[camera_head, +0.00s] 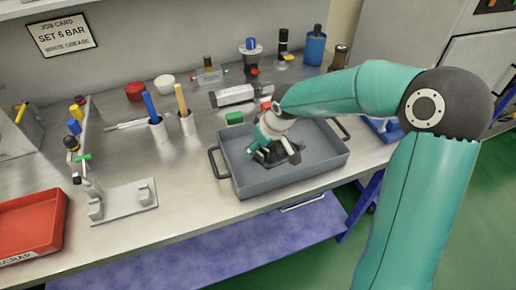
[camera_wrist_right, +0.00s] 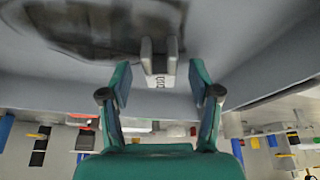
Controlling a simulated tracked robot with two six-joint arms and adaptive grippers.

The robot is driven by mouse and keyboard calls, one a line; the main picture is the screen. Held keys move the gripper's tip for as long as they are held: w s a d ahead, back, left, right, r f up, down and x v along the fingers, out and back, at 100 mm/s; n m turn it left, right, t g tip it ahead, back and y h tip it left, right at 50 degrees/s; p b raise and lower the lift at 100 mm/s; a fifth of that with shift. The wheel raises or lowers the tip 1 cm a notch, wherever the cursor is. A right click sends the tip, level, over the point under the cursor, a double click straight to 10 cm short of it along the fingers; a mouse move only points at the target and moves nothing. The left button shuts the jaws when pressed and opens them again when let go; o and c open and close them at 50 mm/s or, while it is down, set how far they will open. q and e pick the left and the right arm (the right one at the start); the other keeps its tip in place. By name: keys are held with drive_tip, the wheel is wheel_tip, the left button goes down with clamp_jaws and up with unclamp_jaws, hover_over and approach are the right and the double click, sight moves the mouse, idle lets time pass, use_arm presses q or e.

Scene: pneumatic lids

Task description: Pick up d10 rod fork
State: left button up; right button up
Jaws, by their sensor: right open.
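The rod fork (camera_wrist_right: 161,64) is a small light-grey piece with two upright prongs and dark marking on its face, too small to read surely. It sits in the grey tray (camera_head: 313,180), near a dark smear on the tray floor. My right gripper (camera_head: 274,150) is down inside the tray. In the wrist view its two teal fingers (camera_wrist_right: 161,84) are spread, one on each side of the fork, with a gap on both sides. In the head view, the gripper partly hides the fork. My left gripper is in neither view.
The tray has raised walls and a handle (camera_head: 217,162) at its left end. A light-grey stand (camera_head: 125,202) and a red scrap bin (camera_head: 32,225) are to its left. A green block (camera_head: 234,118) and a silver cylinder (camera_head: 232,95) lie behind it. The bench front is clear.

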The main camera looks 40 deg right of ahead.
drive_tip(key=shift+f, duration=0.25)
drive_tip(key=c, duration=1.2)
drive_tip(key=shift+w+r, duration=0.1)
